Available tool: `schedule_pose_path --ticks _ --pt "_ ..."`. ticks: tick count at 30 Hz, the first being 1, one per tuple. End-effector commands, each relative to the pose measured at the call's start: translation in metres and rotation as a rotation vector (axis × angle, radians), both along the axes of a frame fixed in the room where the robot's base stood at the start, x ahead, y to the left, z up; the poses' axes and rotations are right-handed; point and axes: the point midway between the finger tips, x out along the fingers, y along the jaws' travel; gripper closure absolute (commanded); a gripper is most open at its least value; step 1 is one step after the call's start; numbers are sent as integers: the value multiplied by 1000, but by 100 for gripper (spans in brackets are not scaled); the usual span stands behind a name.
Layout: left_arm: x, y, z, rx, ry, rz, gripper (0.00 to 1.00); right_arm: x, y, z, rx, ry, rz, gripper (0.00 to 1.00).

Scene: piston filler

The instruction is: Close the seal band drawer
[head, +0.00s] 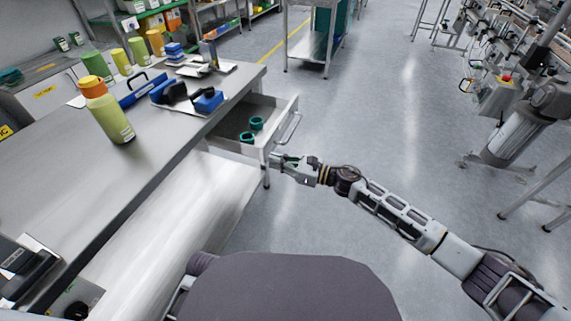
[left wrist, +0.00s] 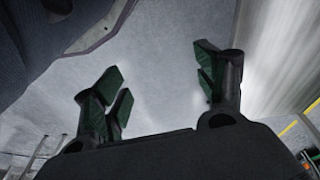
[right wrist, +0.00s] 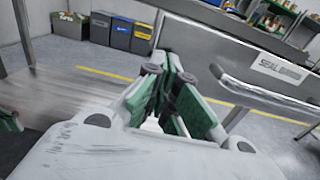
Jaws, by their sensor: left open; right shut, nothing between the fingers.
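The seal band drawer (head: 277,139) is pulled out from under the end of the steel bench, with teal seal bands (head: 256,123) inside. Its bar handle (head: 291,126) is on the drawer front. In the right wrist view the handle (right wrist: 265,97) and the drawer front with a "SEAL" label (right wrist: 281,68) show at the right. My right gripper (head: 278,161) is shut and empty, just beside the drawer's near front corner; I cannot tell whether it touches it. My left gripper (left wrist: 160,85) is open and empty above the floor, seen only in the left wrist view.
On the bench (head: 62,189) stand a green bottle with an orange cap (head: 108,112), blue items and a tray (head: 190,104). A bench leg (head: 266,175) stands by the drawer. Bins (right wrist: 120,32) stand farther off.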

Motion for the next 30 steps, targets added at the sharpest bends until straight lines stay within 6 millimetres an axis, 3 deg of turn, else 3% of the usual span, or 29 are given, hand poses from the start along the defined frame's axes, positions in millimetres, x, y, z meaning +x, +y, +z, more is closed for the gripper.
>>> schedule_pose_path --ticks 20,30 --pt "4 -1 4 -3 -13 -1 28 3 9 0 0 -1 -1 100" --pt "8 -3 10 -11 -31 -1 28 11 35 0 0 -2 1 100"
